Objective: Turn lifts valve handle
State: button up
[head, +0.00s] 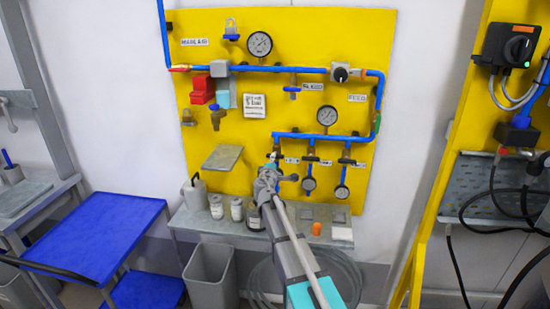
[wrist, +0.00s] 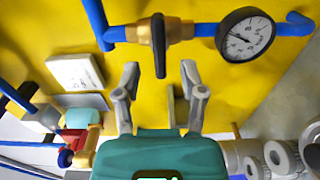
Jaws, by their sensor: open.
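In the wrist view, a valve handle (wrist: 159,46), dark and narrow, stands across a brass valve body (wrist: 178,30) on a blue pipe. The handle lies crosswise to the pipe. My gripper (wrist: 160,78) is open and empty, its two fingertips apart, one to each side of the handle's line and below the handle in the picture. No contact shows. In the head view, my gripper (head: 268,172) is in front of the leftmost of three pipe drops and hides most of that valve. The small labels (head: 292,160) by the drops are too small to read.
A dial gauge (wrist: 245,35) sits on the same pipe beside the valve. A grey plate (head: 222,157) juts out at left. Jars (head: 216,207) stand on the shelf below.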

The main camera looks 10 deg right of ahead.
jog(key=shift+x, duration=2.3)
grip_shut()
